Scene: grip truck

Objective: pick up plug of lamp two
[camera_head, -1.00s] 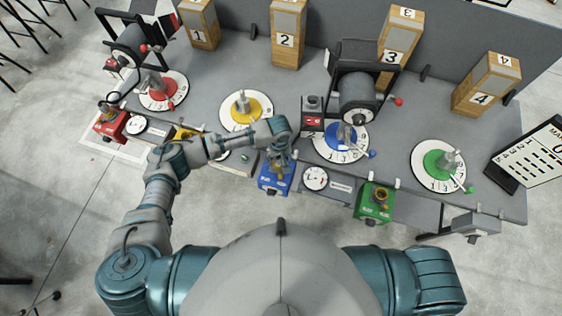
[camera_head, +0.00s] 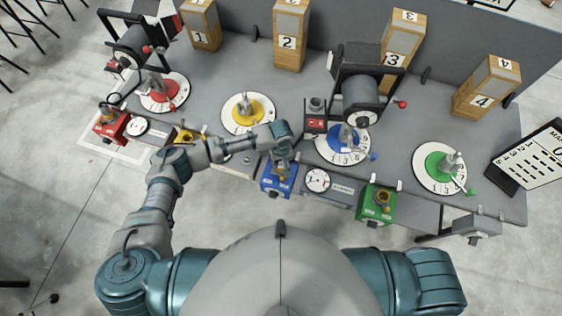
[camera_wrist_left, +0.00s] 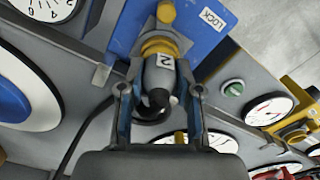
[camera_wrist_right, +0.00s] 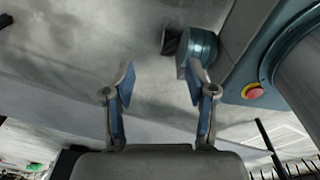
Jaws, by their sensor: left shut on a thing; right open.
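The plug (camera_wrist_left: 163,72), a grey body with a "2" label, is between the fingers of my left gripper (camera_wrist_left: 160,92) in the left wrist view. The gripper is shut on it. The plug's far end meets a yellow collar at the blue box (camera_wrist_left: 212,38) marked LOCK; I cannot tell whether it is fully seated. In the head view my left gripper (camera_head: 283,158) is over the blue box (camera_head: 277,181) and largely hides the plug. My right gripper (camera_wrist_right: 162,85) is open and empty in the right wrist view, with bare floor beyond it.
Red (camera_head: 110,126) and green (camera_head: 377,204) boxes stand along the bench's front edge. Dials in red, yellow, blue and green lie behind. Wooden blocks numbered 1 to 4 stand at the back. A white gauge (camera_head: 317,180) is just right of the blue box.

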